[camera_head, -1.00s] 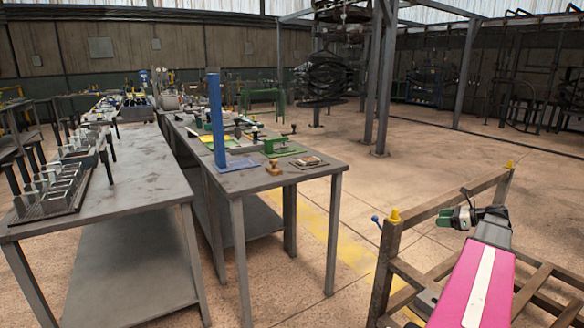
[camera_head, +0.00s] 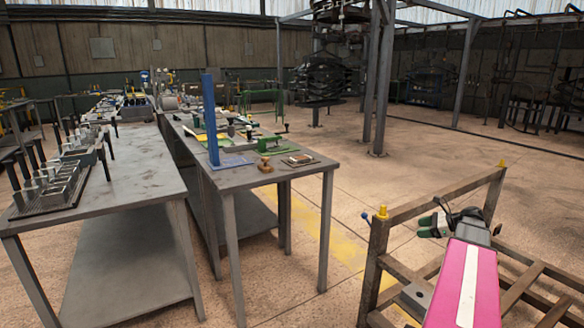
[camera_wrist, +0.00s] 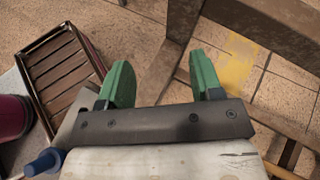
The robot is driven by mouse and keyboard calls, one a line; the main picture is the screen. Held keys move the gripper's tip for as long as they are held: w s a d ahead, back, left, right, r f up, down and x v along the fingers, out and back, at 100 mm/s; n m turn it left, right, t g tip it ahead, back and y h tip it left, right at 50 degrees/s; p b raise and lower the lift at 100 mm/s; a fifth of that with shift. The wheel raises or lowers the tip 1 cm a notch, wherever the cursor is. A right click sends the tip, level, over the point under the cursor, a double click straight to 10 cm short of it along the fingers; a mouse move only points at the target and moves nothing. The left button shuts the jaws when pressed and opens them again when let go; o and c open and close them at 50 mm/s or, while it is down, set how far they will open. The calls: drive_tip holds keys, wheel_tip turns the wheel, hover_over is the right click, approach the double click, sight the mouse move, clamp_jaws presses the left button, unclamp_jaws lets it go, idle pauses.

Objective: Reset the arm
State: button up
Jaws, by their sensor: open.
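My gripper (camera_head: 434,226), with green fingers, is at the lower right in the head view, at the end of my pink and white arm. It hangs over the near part of a brown metal rack frame (camera_head: 445,208). In the wrist view my gripper (camera_wrist: 162,72) has its two green fingers wide apart with nothing between them. The brown frame bars (camera_wrist: 185,22) show beyond the fingers, and floor tiles lie below. I cannot tell how far the fingers are from the bars.
Yellow caps sit on the rack posts (camera_head: 382,213). A grey table (camera_head: 255,178) with a blue upright post (camera_head: 212,120) and small parts stands left of the rack. Another grey table (camera_head: 130,185) holds a dark fixture row. The floor behind the rack is open.

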drive_tip(key=s+a+f+n+g+h, duration=0.2)
drive_tip(key=s+a+f+n+h, duration=0.1)
drive_tip(key=a+n, duration=0.4)
drive_tip(key=s+a+f+n+g+h, duration=0.2)
drive_tip(key=s+a+f+n, duration=0.3)
drive_tip(key=a, duration=0.8)
drive_tip(key=s+a+f+n+g+h, duration=0.2)
drive_tip(key=s+a+f+n+h, duration=0.2)
drive_tip(key=a+f+n, duration=0.3)
drive_tip(key=a+n+h, duration=0.1)
drive_tip(key=a+n, duration=0.2)
drive_tip(key=a, duration=0.1)
drive_tip(key=shift+s+f, duration=0.3)
drive_tip(key=shift+s, duration=0.05)
